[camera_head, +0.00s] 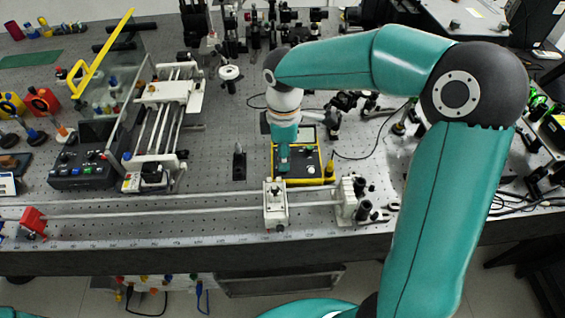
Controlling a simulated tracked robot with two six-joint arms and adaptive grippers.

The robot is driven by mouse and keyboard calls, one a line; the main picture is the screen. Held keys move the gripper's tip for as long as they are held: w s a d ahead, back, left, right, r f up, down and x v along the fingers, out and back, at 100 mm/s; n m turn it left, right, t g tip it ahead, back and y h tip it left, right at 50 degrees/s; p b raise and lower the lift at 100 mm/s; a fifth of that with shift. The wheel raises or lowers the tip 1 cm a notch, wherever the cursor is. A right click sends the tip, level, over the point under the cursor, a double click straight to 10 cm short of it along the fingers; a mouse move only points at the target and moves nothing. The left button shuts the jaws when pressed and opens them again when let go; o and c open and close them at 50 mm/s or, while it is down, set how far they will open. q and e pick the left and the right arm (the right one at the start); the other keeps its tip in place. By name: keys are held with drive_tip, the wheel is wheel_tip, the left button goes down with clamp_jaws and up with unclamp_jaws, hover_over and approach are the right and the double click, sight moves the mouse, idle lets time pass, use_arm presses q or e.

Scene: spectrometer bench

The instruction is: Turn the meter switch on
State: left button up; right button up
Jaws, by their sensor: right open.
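The meter (318,160) is a black box with yellow edges, standing on the optical bench near its front, right of the picture's middle. A round pale knob (311,170) shows on its right part. My right arm reaches in from the right and bends down over the meter. My right gripper (284,165) points down over the meter's left part and is open. It hides that part of the panel. I cannot make out the switch, nor whether the fingers touch the meter. My left gripper is not in view.
A white rail carriage (275,206) stands just in front of the meter on a long rail. A white-framed apparatus (166,92) and a dark control box (88,170) stand to the left. A small dark post (239,163) is left of the meter. Optics crowd the back.

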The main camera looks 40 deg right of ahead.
drive_tip(key=shift+f, duration=2)
drive_tip(key=shift+c, duration=0.3)
drive_tip(key=shift+w, duration=0.1)
clamp_jaws()
drive_tip(key=shift+a, duration=0.1)
